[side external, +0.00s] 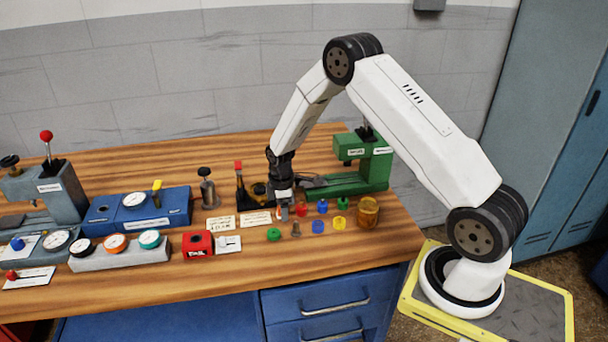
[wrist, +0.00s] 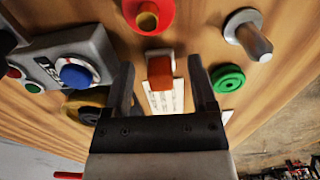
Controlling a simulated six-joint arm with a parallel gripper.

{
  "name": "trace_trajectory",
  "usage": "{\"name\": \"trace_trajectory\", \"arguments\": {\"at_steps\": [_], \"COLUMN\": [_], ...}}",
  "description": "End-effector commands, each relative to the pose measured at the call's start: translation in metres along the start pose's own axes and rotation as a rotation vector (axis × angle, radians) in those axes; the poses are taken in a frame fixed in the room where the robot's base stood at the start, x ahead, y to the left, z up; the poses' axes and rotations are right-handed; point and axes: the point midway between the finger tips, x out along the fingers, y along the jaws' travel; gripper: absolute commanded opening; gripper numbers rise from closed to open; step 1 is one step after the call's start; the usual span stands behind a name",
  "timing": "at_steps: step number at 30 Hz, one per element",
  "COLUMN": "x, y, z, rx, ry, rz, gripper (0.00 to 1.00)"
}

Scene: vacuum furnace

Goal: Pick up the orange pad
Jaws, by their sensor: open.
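My gripper (side external: 284,208) points down over the bench top among small coloured parts. In the wrist view its two fingers (wrist: 161,66) are apart, with nothing clamped between them. An orange pad (wrist: 161,72), small and blocky, shows in the gap between the fingers, in front of a white printed card (wrist: 165,100). There is a gap between the pad and each finger in this view. I cannot tell how far below the fingertips it lies. In the side view the pad is hard to make out at the gripper's tip.
A green ring (wrist: 228,78) lies close to the right finger. A metal bolt (wrist: 248,38) and a red flanged part (wrist: 133,14) are farther up. A grey box with a blue button (wrist: 76,76) is at left. A green press (side external: 350,180) and an amber jar (side external: 368,212) stand nearby.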

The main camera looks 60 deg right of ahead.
Motion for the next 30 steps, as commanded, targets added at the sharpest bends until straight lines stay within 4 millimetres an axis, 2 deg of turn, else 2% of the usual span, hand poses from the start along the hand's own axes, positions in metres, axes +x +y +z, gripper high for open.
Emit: {"name": "trace_trajectory", "arguments": {"at_steps": [5,6,8,12,13,23,30], "x": [0.000,0.000,0.000,0.000,0.000,-0.001,-0.010], "y": [0.000,0.000,0.000,0.000,0.000,0.000,0.001], "z": [0.000,0.000,0.000,0.000,0.000,0.000,0.000], "rx": [0.000,0.000,0.000,0.000,0.000,0.000,0.000], "ry": [0.000,0.000,0.000,0.000,0.000,0.000,0.001], "rz": [0.000,0.000,0.000,0.000,0.000,0.000,0.002], "gripper": [0.74,0.67,0.48,0.04,0.00,0.00,0.00]}}
